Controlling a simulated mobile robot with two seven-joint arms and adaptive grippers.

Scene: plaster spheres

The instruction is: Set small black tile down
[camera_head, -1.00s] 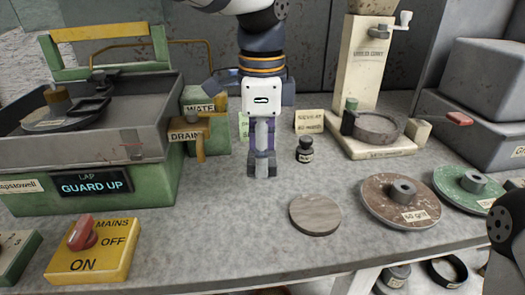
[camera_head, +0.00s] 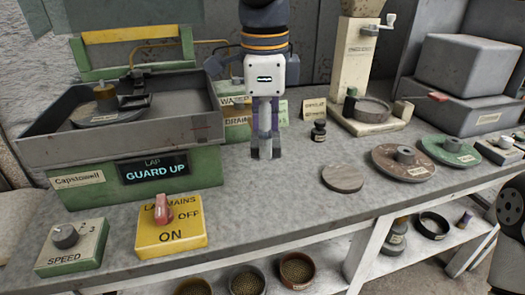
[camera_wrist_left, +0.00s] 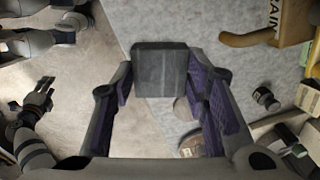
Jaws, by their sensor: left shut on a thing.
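My left gripper (camera_head: 265,152) hangs fingers down over the bare grey bench top, right of the lap machine, in the head view. In the left wrist view, the small black tile (camera_wrist_left: 163,70), a dark grey-black block, sits between the tips of the left gripper (camera_wrist_left: 162,80), whose pads are purple. The gripper is shut on it. In the head view the tile is not clear between the dark fingertips, and I cannot tell whether it touches the bench. What looks like my right gripper (camera_wrist_left: 38,97) shows small at the left of the wrist view; its jaw state is unclear.
The lap machine (camera_head: 120,170) with its drain tap (camera_head: 234,131) stands left. A mains switch box (camera_head: 170,232) is front left. Bench between is clear.

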